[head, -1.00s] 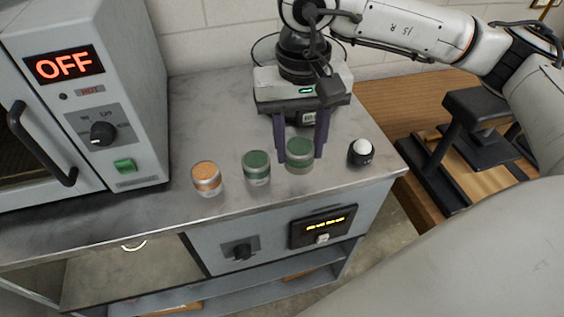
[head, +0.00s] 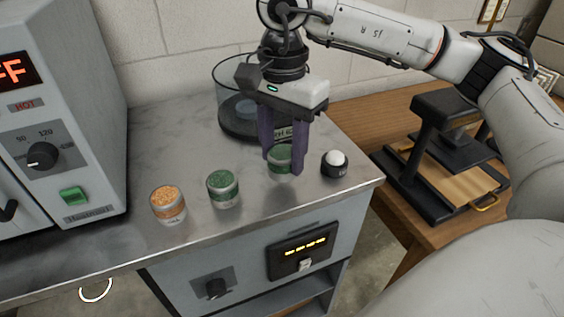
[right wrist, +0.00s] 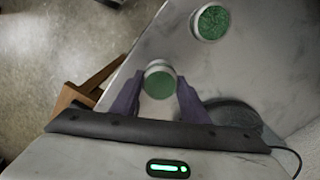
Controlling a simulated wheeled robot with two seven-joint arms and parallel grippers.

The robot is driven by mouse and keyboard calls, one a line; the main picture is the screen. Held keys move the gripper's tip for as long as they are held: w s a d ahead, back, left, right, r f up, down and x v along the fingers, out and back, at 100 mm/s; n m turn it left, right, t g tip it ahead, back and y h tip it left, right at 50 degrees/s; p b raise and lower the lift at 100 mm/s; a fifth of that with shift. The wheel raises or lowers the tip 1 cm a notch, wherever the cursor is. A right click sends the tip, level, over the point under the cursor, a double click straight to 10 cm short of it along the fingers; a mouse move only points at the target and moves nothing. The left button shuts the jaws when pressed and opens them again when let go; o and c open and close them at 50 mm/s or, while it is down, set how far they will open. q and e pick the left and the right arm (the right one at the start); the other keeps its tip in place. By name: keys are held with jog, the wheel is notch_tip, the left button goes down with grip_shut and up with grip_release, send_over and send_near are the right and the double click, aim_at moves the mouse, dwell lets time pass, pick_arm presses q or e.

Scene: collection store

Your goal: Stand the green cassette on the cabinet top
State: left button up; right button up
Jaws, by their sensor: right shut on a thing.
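A round cassette with a plain green top (head: 281,156) is at the right part of the grey cabinet top (head: 165,135). My right gripper (head: 283,166) points down with its two purple fingers on either side of this cassette, shut on it. The right wrist view shows its green top (right wrist: 158,86) between the fingertips. I cannot tell whether its base touches the surface. A second round container with speckled green content (head: 222,186) stands upright to its left, apart from the gripper. My left gripper is not in view.
An orange-topped container (head: 168,203) stands further left. A white ball in a black holder (head: 335,164) is close right of the gripper. A round dark dish with a clear wall (head: 232,115) stands behind. A grey oven (head: 85,130) fills the left. Bare top lies between.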

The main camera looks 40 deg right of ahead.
aim_at(283, 152)
jog(key=shift+f, duration=1.3)
jog(key=shift+f, duration=0.2)
jog(key=o, duration=1.1)
notch_tip(283, 152, up, 12)
jog(key=shift+r+p, duration=0.25)
jog(key=shift+p, duration=0.1)
